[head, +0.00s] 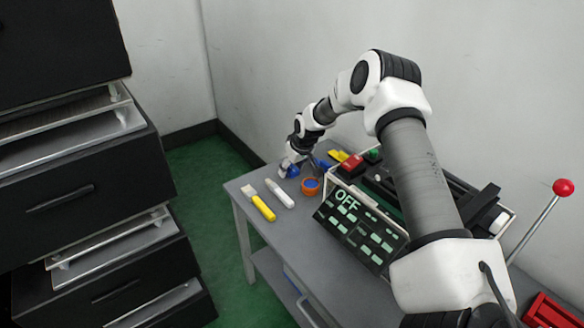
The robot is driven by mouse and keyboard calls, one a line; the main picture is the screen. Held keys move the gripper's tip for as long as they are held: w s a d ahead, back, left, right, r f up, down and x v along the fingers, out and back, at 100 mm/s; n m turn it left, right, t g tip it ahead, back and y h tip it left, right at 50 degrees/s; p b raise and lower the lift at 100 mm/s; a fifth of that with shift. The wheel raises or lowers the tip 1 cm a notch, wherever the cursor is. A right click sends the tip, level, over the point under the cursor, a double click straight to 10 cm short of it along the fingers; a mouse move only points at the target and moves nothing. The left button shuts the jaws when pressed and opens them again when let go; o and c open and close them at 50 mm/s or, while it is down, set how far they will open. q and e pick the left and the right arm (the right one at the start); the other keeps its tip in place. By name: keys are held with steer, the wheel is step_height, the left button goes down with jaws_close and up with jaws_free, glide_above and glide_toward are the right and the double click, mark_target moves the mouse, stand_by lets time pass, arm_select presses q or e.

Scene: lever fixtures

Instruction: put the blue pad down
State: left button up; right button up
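My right gripper (314,168) is low over the far end of the grey table, small and partly hidden by its own wrist. A small blue piece (293,171) shows at the left of the wrist, and another blue patch (323,163) shows to the right of the dark fingers. I cannot tell which of these is the blue pad, or whether the fingers hold it. An orange round holder (311,186) with blue inside stands just below the gripper. My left gripper is not in view.
The grey table (238,184) bears a yellow-handled tool (262,207), a white stick (280,194) and a panel reading OFF (347,201). A red-knobbed lever (563,188) stands at right. Black drawers (75,200) stand at left, with green floor between.

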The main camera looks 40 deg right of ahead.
steer(key=p+v, duration=0.5)
steer(key=v, duration=0.7)
steer(key=shift+r, duration=0.2)
